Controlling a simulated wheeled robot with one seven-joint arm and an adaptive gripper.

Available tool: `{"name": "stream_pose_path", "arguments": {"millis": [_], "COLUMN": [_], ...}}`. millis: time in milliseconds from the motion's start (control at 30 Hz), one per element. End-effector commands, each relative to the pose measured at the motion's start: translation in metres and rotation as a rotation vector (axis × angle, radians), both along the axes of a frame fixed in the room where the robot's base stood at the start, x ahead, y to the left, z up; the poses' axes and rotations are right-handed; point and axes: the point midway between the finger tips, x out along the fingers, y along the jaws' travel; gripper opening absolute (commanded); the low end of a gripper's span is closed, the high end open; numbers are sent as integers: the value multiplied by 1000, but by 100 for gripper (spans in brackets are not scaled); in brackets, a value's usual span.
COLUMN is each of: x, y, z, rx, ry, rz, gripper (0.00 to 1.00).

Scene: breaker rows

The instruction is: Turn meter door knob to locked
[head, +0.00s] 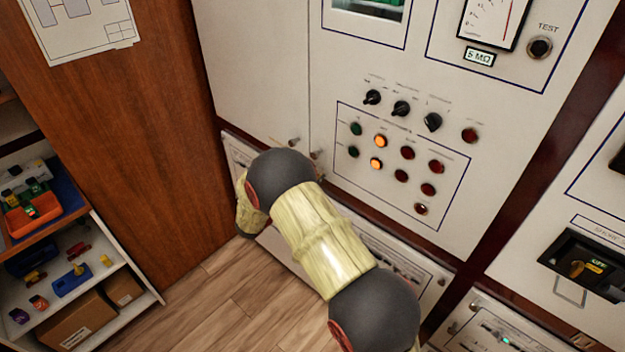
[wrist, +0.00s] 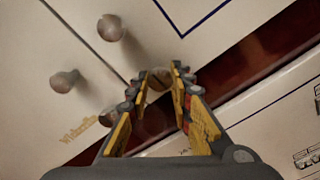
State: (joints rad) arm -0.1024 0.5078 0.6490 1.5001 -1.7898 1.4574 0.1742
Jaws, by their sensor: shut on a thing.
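In the wrist view my gripper (wrist: 160,80) is shut on a small round metal knob (wrist: 160,75), with a yellow-and-grey finger on each side of it. The knob sits at the lower edge of a white cabinet door, by the dark red frame. The fingers cover much of it, so its turned position cannot be told. In the head view my arm hides the gripper and this knob. No readable label shows whether it is the meter door knob.
Other metal knobs (wrist: 112,27) (wrist: 65,80) stand close by on the white doors. The head view shows two door knobs (head: 293,142) (head: 316,155) near my arm, a lamp and switch panel (head: 400,160), a meter (head: 492,22) and a shelf (head: 125,285) at left.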

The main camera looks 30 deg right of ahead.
Motion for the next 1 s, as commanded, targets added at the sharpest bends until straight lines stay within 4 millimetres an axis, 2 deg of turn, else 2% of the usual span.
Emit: {"name": "stream_pose_path", "arguments": {"millis": [600,633,933,1000], "x": [0,0,0,0], "y": [0,0,0,0], "z": [0,0,0,0], "rx": [15,15,14,14], "ry": [-40,-39,-39,-39], "rz": [1,1,0,0], "gripper": [0,22,40,40]}}
